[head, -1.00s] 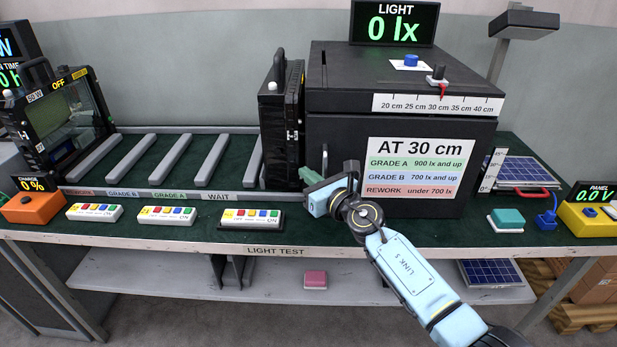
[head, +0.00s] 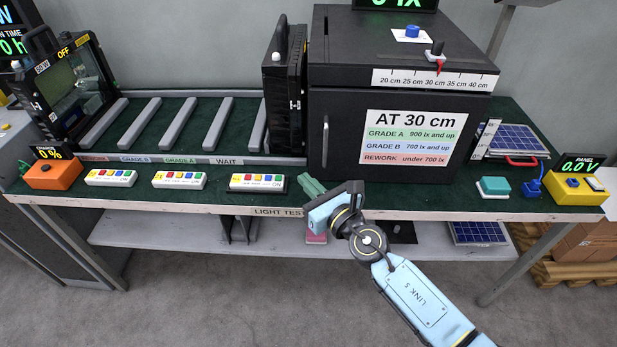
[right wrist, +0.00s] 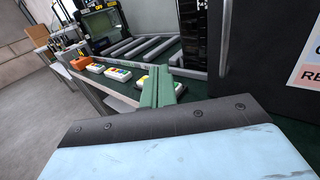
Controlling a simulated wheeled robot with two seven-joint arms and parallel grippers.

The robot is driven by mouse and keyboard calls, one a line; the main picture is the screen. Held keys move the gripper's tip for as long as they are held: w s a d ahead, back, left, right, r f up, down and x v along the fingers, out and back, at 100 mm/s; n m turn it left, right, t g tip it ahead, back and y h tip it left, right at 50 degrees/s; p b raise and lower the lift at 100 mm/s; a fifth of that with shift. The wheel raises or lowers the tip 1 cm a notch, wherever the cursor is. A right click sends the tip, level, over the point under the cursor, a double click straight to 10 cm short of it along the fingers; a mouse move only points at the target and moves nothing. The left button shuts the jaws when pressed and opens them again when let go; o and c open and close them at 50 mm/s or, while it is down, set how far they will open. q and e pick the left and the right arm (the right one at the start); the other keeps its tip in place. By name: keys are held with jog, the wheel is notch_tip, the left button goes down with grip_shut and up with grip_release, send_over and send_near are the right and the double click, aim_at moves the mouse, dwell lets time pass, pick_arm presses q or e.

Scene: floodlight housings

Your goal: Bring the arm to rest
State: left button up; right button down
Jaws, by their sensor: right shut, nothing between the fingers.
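My right arm reaches in from the lower right of the head view. Its gripper (head: 310,187) has green fingers that are closed together with nothing between them. The fingers hang at the front edge of the bench, just right of a white button strip (head: 257,182) and in front of the black test box (head: 340,165). In the right wrist view the closed green fingers (right wrist: 160,88) point toward the bench, and nothing is held. My left gripper is not in view.
A black floodlight housing (head: 284,95) stands upright beside the box, and another (head: 70,85) stands at the far left of the slatted rack (head: 180,125). An orange charger (head: 53,176) and more button strips line the front edge. The floor (head: 220,300) before the bench is clear.

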jog(key=s+d+f+m+g+h, duration=0.1)
jog(key=s+d+f+m+h, duration=0.25)
jog(key=d+f+m, duration=0.5)
jog(key=s+d+f+m+g+h, duration=0.25)
jog(key=s+f+m, duration=0.3)
jog(key=f, duration=0.65)
jog(key=s+d+f+m+g+h, duration=0.1)
jog(key=s+d+f+m+h, duration=0.25)
jog(key=d+f+m, duration=0.4)
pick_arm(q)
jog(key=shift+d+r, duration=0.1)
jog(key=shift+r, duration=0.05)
pick_arm(e)
jog(key=s+d+f+m+g, duration=0.2)
jog(key=s+f+m, duration=0.4)
jog(key=s, duration=0.6)
jog(key=s+d+f+m+g+h, duration=0.1)
jog(key=s+d+f+m+g, duration=0.2)
jog(key=s, duration=0.9)
jog(key=s+d+f+m+g+h, duration=0.1)
jog(key=s+d+f+m+g, duration=0.2)
jog(key=s+f+m, duration=0.7)
jog(key=s+d+m, duration=0.1)
jog(key=s+d, duration=0.1)
jog(key=s, duration=0.1)
jog(key=shift+d, duration=0.3)
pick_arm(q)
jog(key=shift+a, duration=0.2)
pick_arm(e)
jog(key=shift+g, duration=0.25)
